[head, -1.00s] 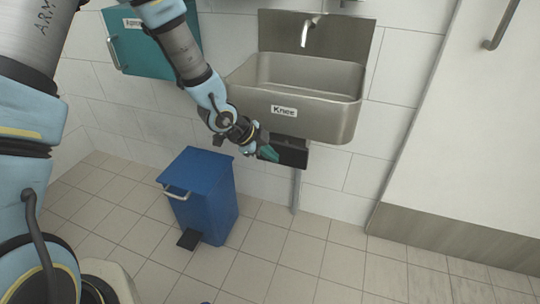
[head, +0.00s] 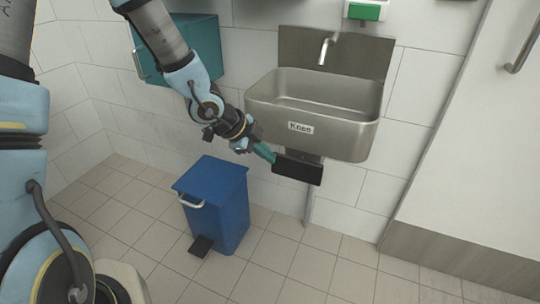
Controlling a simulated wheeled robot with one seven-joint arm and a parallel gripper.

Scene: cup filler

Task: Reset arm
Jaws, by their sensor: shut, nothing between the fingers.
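My gripper (head: 267,154) is at the end of my arm, which reaches in from the upper left. Its teal fingers are shut with nothing between them. The fingertips point right and down, close to the dark knee plate (head: 298,168) under the sink (head: 318,100). I cannot tell whether they touch the plate. The steel sink hangs on the wall with a tap above it and a label reading "Knee" on its front.
A blue pedal bin (head: 213,205) stands on the floor below my gripper. A teal wall cabinet (head: 200,45) is behind my arm. A green and white dispenser (head: 365,10) is above the sink. A white door (head: 470,150) is at right. The front floor is clear.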

